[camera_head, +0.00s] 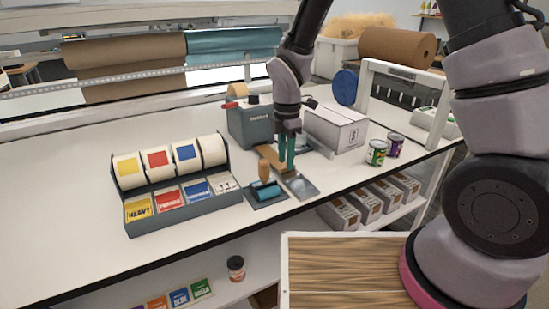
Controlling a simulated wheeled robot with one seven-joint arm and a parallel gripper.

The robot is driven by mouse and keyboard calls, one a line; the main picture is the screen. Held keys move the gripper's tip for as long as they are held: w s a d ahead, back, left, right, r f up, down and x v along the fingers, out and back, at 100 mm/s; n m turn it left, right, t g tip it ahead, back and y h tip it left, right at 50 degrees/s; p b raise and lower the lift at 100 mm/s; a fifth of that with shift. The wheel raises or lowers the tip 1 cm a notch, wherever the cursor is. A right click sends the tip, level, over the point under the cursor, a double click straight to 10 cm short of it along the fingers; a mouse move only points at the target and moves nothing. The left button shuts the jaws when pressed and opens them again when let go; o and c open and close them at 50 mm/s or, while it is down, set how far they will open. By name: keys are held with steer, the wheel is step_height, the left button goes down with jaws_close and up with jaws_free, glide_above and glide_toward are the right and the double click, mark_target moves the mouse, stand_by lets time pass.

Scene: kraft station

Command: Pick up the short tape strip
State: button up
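My gripper (286,162) points straight down over the middle of the white table, its two teal fingers close together. Whether they are apart or shut is too small to tell. A flat brown piece (271,154), which may be the short tape strip, shows beside and partly behind the fingers. I cannot tell whether the fingers touch it. The grey tape dispenser (249,126), with a tan roll on top and a red part at its left, stands just behind. A metal plate (302,186) lies in front of the gripper.
A wooden-handled roller (265,178) on a dark tray stands left of the plate. A label rack (173,184) fills the left side. Bare table lies at far left.

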steer(key=shift+f, duration=0.9)
jaws_close()
steer(key=shift+r, duration=0.1)
